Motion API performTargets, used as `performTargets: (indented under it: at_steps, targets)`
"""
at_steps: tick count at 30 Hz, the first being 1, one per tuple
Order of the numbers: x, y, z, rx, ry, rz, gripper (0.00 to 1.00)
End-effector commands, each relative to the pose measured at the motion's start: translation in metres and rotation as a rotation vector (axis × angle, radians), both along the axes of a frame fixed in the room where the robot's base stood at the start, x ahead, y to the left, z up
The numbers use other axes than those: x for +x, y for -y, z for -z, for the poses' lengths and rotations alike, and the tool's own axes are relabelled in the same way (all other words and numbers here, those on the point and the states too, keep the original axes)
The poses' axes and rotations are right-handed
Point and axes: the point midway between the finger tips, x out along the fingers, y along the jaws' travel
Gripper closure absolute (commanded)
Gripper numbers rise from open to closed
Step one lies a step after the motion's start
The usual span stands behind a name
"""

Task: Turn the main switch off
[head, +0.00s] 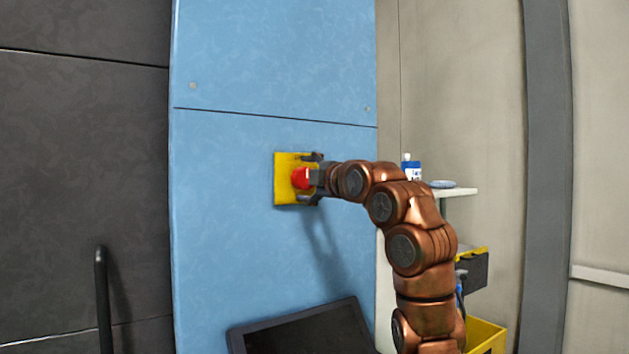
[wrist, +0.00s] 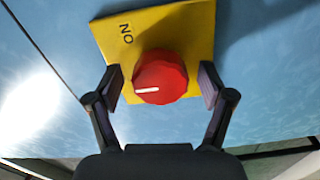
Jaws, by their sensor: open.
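The main switch is a red round knob (head: 301,178) on a yellow plate (head: 283,193) fixed to a blue panel. In the wrist view the red knob (wrist: 160,77) has a white mark on its left side, and the yellow plate (wrist: 188,33) carries the word "ON" above and left of the knob. My gripper (head: 312,180) is at the plate, with its fingers above and below the knob. In the wrist view my gripper (wrist: 161,85) is open, with one finger on each side of the knob and visible gaps between. The knob's right side is partly hidden in the head view.
The blue panel (head: 230,190) is flat around the plate. A dark tilted screen (head: 305,330) sits below. To the right are a shelf (head: 458,192) with a white-and-blue bottle (head: 412,169) and a yellow bin (head: 487,337). A dark handle (head: 102,300) stands at lower left.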

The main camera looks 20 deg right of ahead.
Motion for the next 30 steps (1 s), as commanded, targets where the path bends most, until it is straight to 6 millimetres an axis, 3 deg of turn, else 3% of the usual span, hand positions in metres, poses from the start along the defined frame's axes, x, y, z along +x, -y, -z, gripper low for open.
performTargets:
  at_steps: [30]
  targets:
    - [-0.033,0.013,-0.001,0.001,0.002,0.003,0.19]
